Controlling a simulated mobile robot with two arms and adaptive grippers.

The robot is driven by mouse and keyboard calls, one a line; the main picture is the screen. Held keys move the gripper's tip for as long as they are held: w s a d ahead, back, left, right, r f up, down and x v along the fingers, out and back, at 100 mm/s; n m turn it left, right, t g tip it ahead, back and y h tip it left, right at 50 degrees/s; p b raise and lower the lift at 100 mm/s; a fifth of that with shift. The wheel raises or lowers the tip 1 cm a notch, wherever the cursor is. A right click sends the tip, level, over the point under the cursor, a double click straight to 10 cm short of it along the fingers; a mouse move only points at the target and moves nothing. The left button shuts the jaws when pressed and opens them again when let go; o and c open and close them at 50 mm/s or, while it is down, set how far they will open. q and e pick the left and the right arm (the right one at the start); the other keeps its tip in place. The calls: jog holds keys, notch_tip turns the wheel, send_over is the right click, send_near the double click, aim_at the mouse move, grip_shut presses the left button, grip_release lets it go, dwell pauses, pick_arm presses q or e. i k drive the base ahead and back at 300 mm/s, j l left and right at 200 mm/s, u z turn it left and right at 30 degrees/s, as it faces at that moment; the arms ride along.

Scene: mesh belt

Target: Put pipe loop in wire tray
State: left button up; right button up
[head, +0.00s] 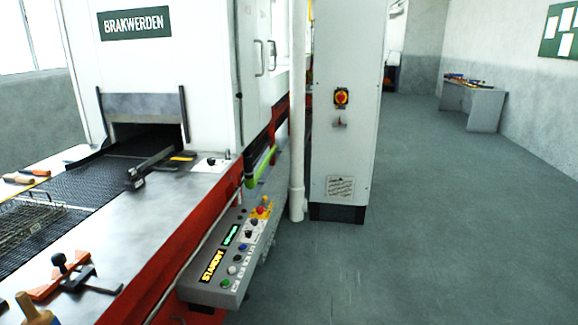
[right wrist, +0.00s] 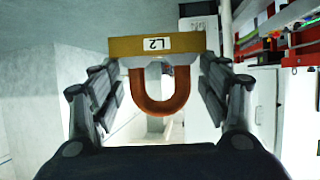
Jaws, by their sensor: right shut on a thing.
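The pipe loop (right wrist: 160,108) shows in the right wrist view as a copper-coloured U bend below a yellow-brown bar with a white label reading L2. My right gripper (right wrist: 158,80) is shut on it, with one dark finger at each side. The wire tray (head: 30,222) is a wire basket on the dark mesh belt at the left edge of the head view, partly cut off by the frame. Neither gripper shows in the head view, so the loop's distance from the tray cannot be told. My left gripper is in neither view.
The mesh belt (head: 92,183) runs into the white oven's dark opening (head: 148,137). An orange clamp with a black knob (head: 70,272) sits on the steel edge in front. A control panel (head: 235,258) juts out from the red side. The floor at right (head: 430,220) is clear.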

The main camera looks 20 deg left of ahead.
aim_at(19, 229)
jog(key=i+u, duration=0.1)
jog(key=i, duration=1.45)
jog(key=i+u, duration=0.45)
jog(key=i+l+u, duration=0.15)
jog(key=u, duration=0.25)
jog(key=i+u, duration=0.1)
jog(key=u, duration=3.05)
